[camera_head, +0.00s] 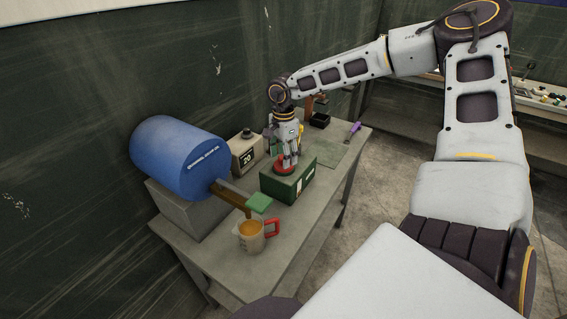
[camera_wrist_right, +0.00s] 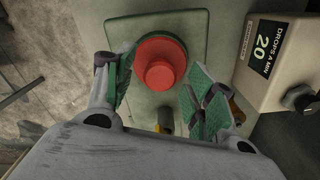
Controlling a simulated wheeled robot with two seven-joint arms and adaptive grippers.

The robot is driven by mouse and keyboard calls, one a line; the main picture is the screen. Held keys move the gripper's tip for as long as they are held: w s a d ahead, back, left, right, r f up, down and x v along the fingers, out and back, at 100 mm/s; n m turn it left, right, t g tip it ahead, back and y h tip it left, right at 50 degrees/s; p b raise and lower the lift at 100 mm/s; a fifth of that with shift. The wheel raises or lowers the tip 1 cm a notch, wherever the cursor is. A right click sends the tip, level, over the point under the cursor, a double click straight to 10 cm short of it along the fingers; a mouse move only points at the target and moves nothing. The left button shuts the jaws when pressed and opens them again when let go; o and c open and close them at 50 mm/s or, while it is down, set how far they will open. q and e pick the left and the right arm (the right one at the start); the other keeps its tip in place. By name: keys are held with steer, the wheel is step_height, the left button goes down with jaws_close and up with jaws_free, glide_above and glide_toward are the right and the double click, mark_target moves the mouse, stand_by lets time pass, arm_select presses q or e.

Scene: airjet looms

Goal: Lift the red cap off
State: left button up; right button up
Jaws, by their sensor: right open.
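The red cap (camera_wrist_right: 160,62) sits on top of a green box (camera_head: 289,186) that stands on the grey table. It also shows in the head view (camera_head: 284,169), partly covered by my gripper. My right gripper (camera_head: 288,157) is above the cap, pointing down. In the right wrist view its two green-padded fingers (camera_wrist_right: 160,85) are spread open, one on each side of the cap, with gaps between pads and cap. The gripper is empty. My left gripper is not in view.
A blue drum (camera_head: 178,155) lies on a grey block at the left. A beige box with dial (camera_head: 246,150) is close beside the green box. A measuring jug (camera_head: 251,236) with orange liquid stands in front. A purple-handled tool (camera_head: 355,128) lies at the right rear.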

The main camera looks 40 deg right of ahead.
steer(key=shift+f, duration=0.65)
steer(key=c, duration=1.1)
